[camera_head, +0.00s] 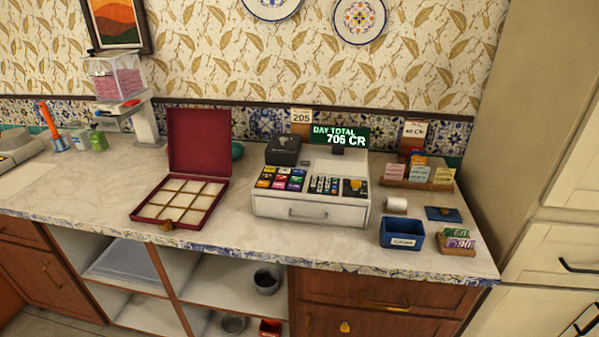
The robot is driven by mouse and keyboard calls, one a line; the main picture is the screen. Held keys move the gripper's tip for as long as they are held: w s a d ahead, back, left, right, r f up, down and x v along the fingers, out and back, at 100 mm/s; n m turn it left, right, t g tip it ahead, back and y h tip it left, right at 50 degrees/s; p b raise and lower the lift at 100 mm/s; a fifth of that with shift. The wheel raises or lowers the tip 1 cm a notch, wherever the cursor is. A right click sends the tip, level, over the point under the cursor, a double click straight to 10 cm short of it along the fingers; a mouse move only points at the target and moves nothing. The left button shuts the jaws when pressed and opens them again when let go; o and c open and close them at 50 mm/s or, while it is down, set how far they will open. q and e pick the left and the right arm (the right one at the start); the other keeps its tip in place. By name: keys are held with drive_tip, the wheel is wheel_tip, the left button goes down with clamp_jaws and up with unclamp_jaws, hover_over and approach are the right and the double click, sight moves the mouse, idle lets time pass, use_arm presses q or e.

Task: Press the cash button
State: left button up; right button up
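A white cash register (310,195) stands on the marble counter, with its drawer shut. Its top has a block of coloured keys (281,178) at the left, a dark strip of small keys (324,185) in the middle and a dark panel with a yellow mark (355,186) at the right. The key labels are too small to read, so I cannot tell which one is the cash button. A green-lit display (340,137) behind the register reads "DAY TOTAL 706 CR". Neither of my grippers is in view.
An open red box with compartments (150,210) lies left of the register. To the right are a blue bin (402,233), a paper roll (397,204), a card rack (417,181) and a small tray of packets (457,242). The counter's front edge before the register is clear.

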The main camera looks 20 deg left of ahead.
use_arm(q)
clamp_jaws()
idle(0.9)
